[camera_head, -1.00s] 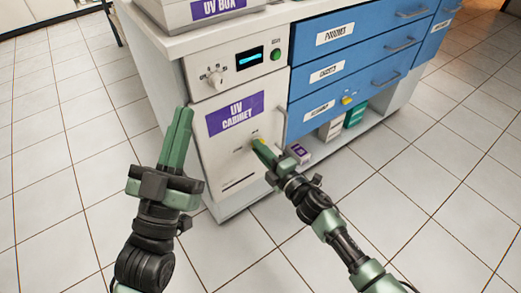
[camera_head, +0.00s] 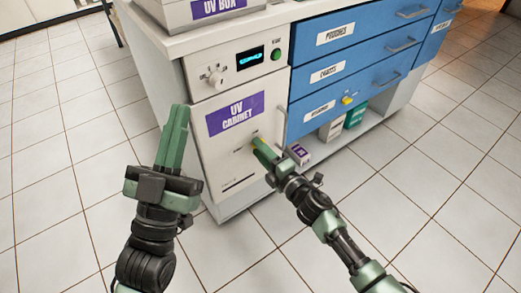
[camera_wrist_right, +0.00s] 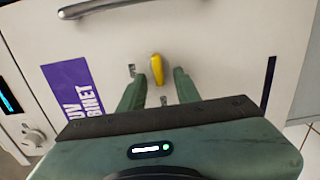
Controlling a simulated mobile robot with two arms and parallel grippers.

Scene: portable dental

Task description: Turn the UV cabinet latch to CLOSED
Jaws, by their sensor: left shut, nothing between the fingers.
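The UV cabinet door (camera_head: 215,145) is white with a purple label and is shut. The yellow latch (camera_wrist_right: 156,70) on it shows in the right wrist view; it stands roughly along the fingers, with small dark marks beside and below it. My right gripper (camera_head: 257,146) is at the door in the head view, largely covering the latch. In the wrist view its two fingers are apart, one on each side of the latch, with visible gaps. My left gripper (camera_head: 181,108) is shut and empty, held up in front of the cabinet's left side.
A door handle (camera_wrist_right: 100,7) runs along the top of the wrist view. A knob (camera_head: 215,78), a lit display (camera_head: 250,58) and a green button (camera_head: 277,54) sit above the door. Blue drawers (camera_head: 340,70) are to the right. The tiled floor (camera_head: 440,190) in front is clear.

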